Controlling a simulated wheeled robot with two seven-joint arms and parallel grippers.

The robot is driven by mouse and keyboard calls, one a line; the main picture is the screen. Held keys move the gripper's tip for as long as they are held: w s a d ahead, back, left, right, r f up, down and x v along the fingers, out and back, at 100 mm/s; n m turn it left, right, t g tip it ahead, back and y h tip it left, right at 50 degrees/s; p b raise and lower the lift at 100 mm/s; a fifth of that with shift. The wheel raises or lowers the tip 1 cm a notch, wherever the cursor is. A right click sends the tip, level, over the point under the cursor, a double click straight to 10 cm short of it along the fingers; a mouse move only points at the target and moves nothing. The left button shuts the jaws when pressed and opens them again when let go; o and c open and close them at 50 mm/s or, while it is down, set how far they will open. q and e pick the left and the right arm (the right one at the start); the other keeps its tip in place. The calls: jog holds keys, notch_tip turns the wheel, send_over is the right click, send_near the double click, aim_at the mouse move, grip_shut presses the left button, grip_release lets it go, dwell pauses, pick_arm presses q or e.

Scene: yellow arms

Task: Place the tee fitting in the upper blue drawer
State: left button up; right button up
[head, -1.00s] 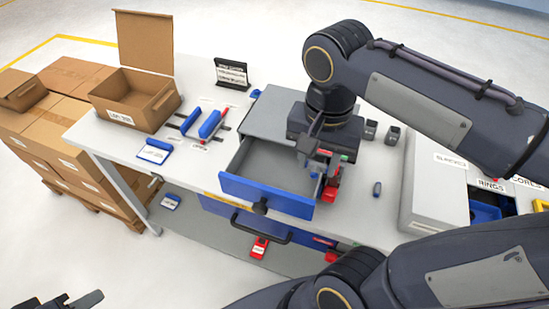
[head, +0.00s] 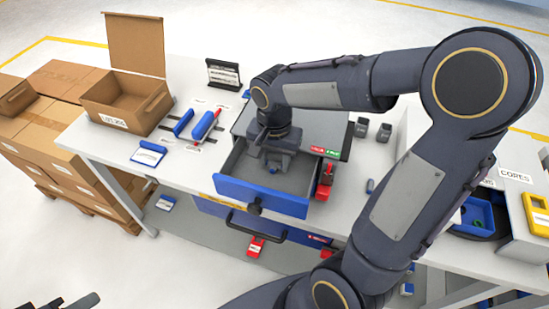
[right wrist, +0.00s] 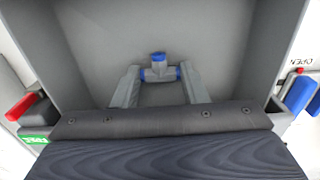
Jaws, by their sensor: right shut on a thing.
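The upper blue drawer (head: 235,190) is pulled open from the grey cabinet on the workbench. My right gripper (head: 272,170) is down inside its grey tray. In the right wrist view the gripper (right wrist: 160,78) is shut on the tee fitting (right wrist: 158,68), a grey piece with blue ends, held between the two fingertips. In the head view only a small blue bit of the fitting (head: 273,171) shows below the gripper. Whether the fitting touches the drawer floor I cannot tell. My left gripper (head: 75,302) shows only partly at the bottom left edge, away from the bench.
A lower blue drawer (head: 270,231) with a dark handle is below. A red clamp-like tool (head: 325,180) stands close to the drawer's right side. An open cardboard box (head: 125,95) is at the bench's left.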

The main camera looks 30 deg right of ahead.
aim_at(275, 164)
jog(key=shift+f, duration=0.2)
jog(key=o, duration=0.9)
jog(key=shift+o, duration=0.2)
jog(key=shift+r, duration=0.15)
notch_tip(275, 164, up, 12)
jog(key=shift+s, duration=0.1)
